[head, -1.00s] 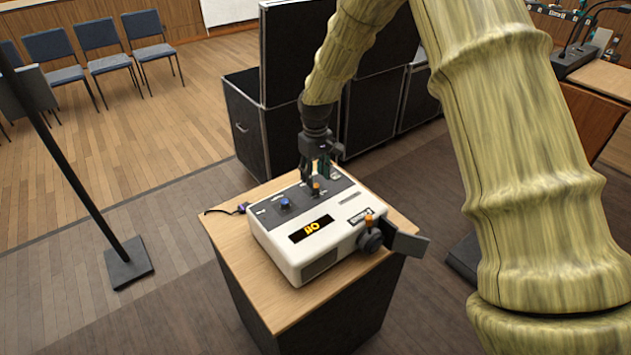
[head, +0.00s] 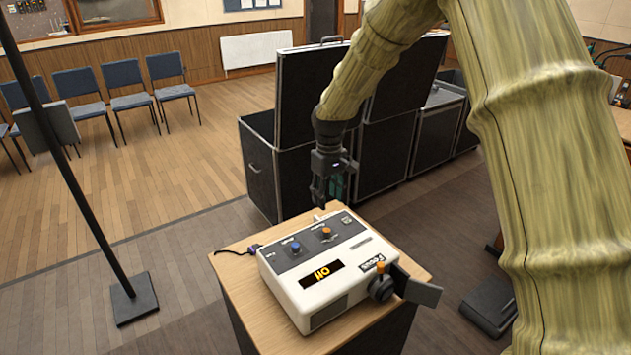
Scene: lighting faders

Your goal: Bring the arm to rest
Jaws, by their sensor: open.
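My gripper (head: 322,203) is open and empty, pointing down just above the back edge of a white control box. It looks clear of the box, though the exact gap is hard to judge. The box (head: 310,301) sits on a wooden-topped stand (head: 238,285). Its grey top panel carries a blue knob (head: 295,247) and an orange knob (head: 326,233). A lit amber display (head: 322,274) is on its front slope. A dark dial (head: 381,288) and a grey flap (head: 419,291) are at its right side. My arm spans the right half of the view.
Black flight cases (head: 262,165) stand close behind the gripper. A dark pole on a square base (head: 134,298) stands at left. A cable with a purple plug (head: 254,249) lies on the stand. Blue chairs (head: 127,90) line the back. Open wooden floor lies at left.

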